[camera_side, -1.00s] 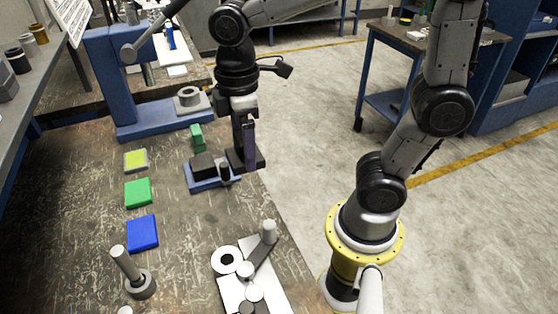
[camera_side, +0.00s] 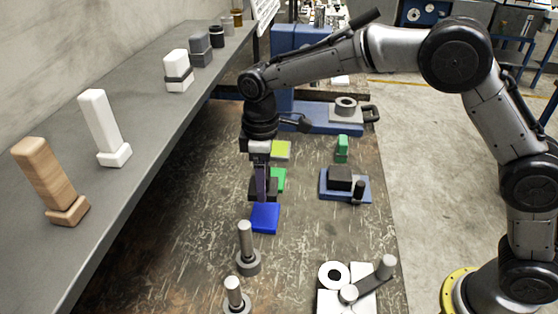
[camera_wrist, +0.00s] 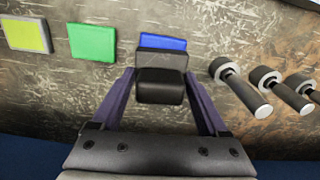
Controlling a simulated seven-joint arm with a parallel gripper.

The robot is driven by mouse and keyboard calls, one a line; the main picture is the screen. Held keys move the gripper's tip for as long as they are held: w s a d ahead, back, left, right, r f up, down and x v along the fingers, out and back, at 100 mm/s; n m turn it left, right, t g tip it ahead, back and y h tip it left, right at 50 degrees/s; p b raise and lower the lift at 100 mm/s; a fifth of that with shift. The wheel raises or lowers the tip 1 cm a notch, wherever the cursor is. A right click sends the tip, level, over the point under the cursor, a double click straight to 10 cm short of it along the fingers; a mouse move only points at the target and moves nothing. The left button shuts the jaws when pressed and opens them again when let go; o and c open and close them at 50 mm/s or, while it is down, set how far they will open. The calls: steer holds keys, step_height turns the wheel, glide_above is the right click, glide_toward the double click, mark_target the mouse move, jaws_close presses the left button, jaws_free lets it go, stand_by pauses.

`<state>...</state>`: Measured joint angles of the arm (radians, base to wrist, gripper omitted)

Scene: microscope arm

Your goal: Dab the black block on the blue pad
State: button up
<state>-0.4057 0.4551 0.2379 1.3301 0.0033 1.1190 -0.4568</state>
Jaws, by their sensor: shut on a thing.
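My gripper (camera_side: 262,181) is shut on a black block (camera_side: 255,190), and the purple fingers stand on either side of it. In the wrist view the block (camera_wrist: 160,88) sits between the fingertips of my gripper (camera_wrist: 160,76). The blue pad (camera_side: 265,219) lies flat on the bench. In the side view the block is just behind and above its far edge. In the wrist view the block hides part of the pad (camera_wrist: 163,42). I cannot tell whether they touch; a gap seems to remain.
A green pad (camera_side: 279,179) and a yellow-green pad (camera_side: 281,150) lie behind. To the right, a blue base (camera_side: 330,194) carries a dark block (camera_side: 340,177) and a black peg. Grey posts (camera_side: 247,250) stand in front, near a white plate (camera_side: 328,303). A grey shelf (camera_side: 135,170) runs along the left.

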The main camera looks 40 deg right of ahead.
steer(key=shift+s+a+f, duration=0.1)
steer(key=shift+a+f, duration=0.05)
steer(key=shift+f, duration=0.3)
glide_above(264, 214)
steer(key=shift+f, duration=2.65)
steer(key=shift+f, duration=0.6)
steer(key=shift+r, duration=3.6)
steer(key=d+r+m, duration=0.1)
steer(key=d+m, duration=1.2)
steer(key=d, duration=0.6)
steer(key=shift+d+r, duration=0.25)
steer(key=shift+d, duration=0.15)
